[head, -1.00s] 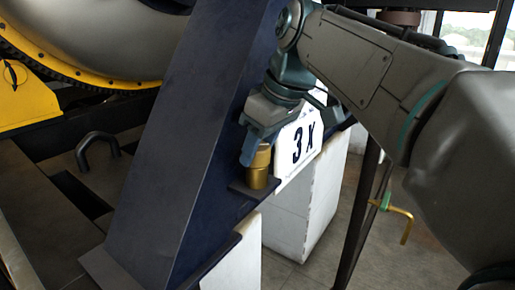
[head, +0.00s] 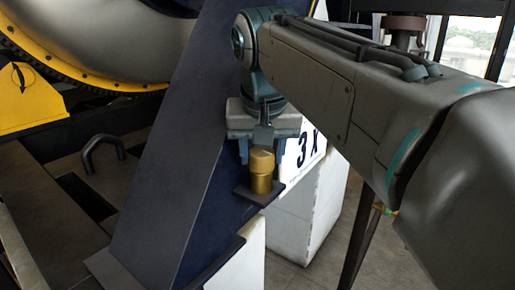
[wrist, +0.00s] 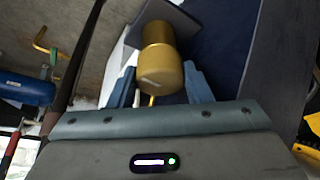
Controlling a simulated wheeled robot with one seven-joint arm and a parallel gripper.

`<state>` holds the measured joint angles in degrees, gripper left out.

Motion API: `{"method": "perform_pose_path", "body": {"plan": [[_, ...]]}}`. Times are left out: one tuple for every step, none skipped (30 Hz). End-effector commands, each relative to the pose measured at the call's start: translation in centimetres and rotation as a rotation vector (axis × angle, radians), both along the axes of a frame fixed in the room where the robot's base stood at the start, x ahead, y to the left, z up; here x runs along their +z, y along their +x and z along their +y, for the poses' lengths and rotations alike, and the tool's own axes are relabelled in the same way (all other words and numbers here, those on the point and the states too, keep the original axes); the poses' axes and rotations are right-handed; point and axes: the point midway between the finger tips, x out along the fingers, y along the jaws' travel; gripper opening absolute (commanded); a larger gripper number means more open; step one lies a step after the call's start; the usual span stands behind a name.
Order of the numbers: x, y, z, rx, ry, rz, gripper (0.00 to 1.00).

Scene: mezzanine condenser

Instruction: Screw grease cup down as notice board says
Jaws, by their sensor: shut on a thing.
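The brass grease cup (head: 261,183) stands upright on a small dark bracket (head: 244,193) fixed to the blue slanted beam. In the wrist view the cup's cap (wrist: 160,76) is nearest, with a pale mark on its end, and the narrower body lies beyond it. My gripper (head: 262,153) points down from above, its blue-grey fingers on either side of the cap. My gripper (wrist: 161,88) is shut on the cap. The notice board (head: 304,149) behind the cup is white and reads "3 X"; my gripper hides its upper part.
The slanted beam (head: 160,190) rises close left of the cup. A white block (head: 307,213) stands behind it, right of the bracket. A bent dark handle (head: 102,148) and a yellow-rimmed drum (head: 100,85) are at the left. Bare floor shows at lower right.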

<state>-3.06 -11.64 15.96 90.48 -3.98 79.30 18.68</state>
Motion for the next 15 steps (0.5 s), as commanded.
{"method": "perform_pose_path", "body": {"plan": [[0.16, 0.04, 0.04, -0.023, 0.001, -0.002, 0.22], [0.15, 0.05, 0.04, -0.038, 0.001, -0.002, 0.22], [0.14, 0.05, 0.04, -0.056, 0.002, -0.002, 0.22], [0.14, 0.05, 0.04, -0.066, 0.0, -0.002, 0.22], [0.13, 0.04, 0.06, -0.077, 0.001, -0.002, 0.22], [0.11, 0.04, 0.08, -0.088, 0.001, -0.002, 0.22], [0.1, 0.04, 0.1, -0.096, 0.001, -0.001, 0.22], [0.1, 0.03, 0.1, -0.103, 0.002, -0.001, 0.22], [0.09, 0.04, 0.11, -0.111, 0.002, -0.001, 0.22], [0.08, 0.04, 0.11, -0.115, 0.001, -0.001, 0.22], [0.08, 0.04, 0.1, -0.12, 0.001, -0.001, 0.22], [0.07, 0.04, 0.1, -0.125, 0.002, -0.001, 0.22], [0.06, 0.05, 0.09, -0.127, 0.002, -0.001, 0.22], [0.06, 0.05, 0.09, -0.129, 0.002, -0.001, 0.22], [0.06, 0.05, 0.09, -0.13, 0.002, -0.001, 0.22]]}}
